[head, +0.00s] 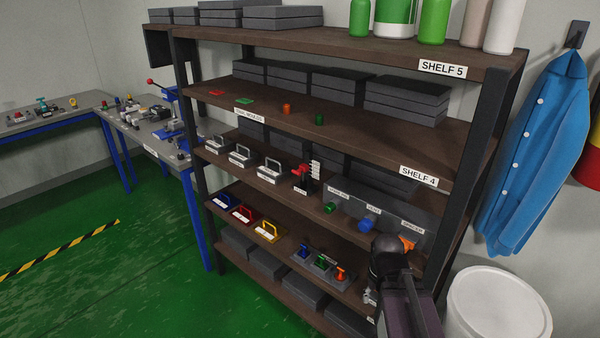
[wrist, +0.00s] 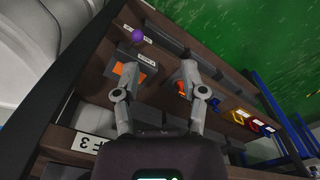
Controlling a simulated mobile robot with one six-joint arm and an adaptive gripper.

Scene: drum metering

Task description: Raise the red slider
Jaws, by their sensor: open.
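The red slider (head: 301,172) sits on a dark upright post with a pale scale beside it, on the middle shelf in the head view. I cannot make it out in the wrist view. My gripper (wrist: 160,70) is open in the wrist view, its two fingers spread apart with nothing held between them. In the head view my arm reaches up at the lower right, to the right of and below the slider, clearly apart from it; the fingertips are hidden there.
Green (head: 330,208), blue (head: 370,224) and orange (head: 407,243) handles stand right of the slider. A dark shelf post (head: 478,150) and a white bin (head: 500,305) are near my arm. Green floor lies open at left.

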